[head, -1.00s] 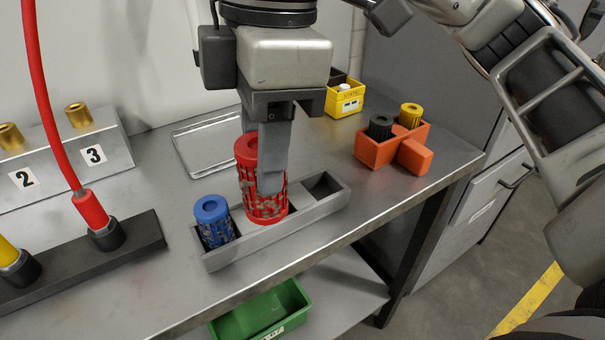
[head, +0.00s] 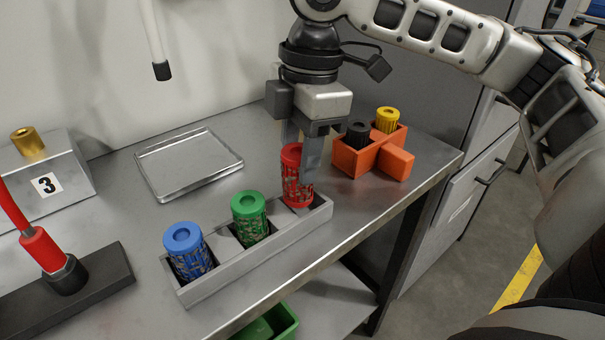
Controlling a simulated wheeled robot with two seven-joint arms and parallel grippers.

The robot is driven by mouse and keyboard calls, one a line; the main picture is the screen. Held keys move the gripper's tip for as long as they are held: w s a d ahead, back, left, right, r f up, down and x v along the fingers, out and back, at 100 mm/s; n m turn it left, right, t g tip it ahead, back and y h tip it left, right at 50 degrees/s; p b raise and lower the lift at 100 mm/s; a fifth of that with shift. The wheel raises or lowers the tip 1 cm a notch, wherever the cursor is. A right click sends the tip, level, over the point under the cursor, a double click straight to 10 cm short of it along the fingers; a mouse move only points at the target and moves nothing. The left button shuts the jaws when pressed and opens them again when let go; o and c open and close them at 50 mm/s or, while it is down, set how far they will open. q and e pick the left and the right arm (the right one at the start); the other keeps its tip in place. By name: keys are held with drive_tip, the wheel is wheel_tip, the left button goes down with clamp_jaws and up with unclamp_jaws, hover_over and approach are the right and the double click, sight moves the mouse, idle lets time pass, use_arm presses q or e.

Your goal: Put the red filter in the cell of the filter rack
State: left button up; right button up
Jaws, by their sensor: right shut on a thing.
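The red filter (head: 292,165) is a ribbed red cylinder and stands upright at the right-end cell of the grey filter rack (head: 250,265). Its lower end is at the cell's opening; I cannot tell how deep it sits. My right gripper (head: 302,160) comes down from above and is shut on the red filter, a finger covering part of its right side. A blue filter (head: 190,255) stands in the rack's left cell and a green filter (head: 250,220) in the middle cell. My left gripper is not in view.
An empty metal tray (head: 190,165) lies behind the rack. A green bin (head: 270,326) is below the table's front edge.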

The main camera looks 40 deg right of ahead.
drive_tip(key=shift+d+f, duration=0.2)
drive_tip(key=shift+f, duration=0.05)
drive_tip(key=f, duration=0.3)
drive_tip(key=shift+w+d+f+b, duration=0.2)
drive_tip(key=shift+f+b, duration=0.1)
drive_tip(key=shift+b, duration=0.1)
drive_tip(key=o, duration=1)
drive_tip(key=r, duration=0.4)
drive_tip(key=d+r+p, duration=0.1)
drive_tip(key=r, duration=0.3)
drive_tip(key=r+p, duration=0.1)
drive_tip(key=r, duration=0.3)
drive_tip(key=shift+s+d, duration=0.1)
drive_tip(key=shift+d, duration=0.05)
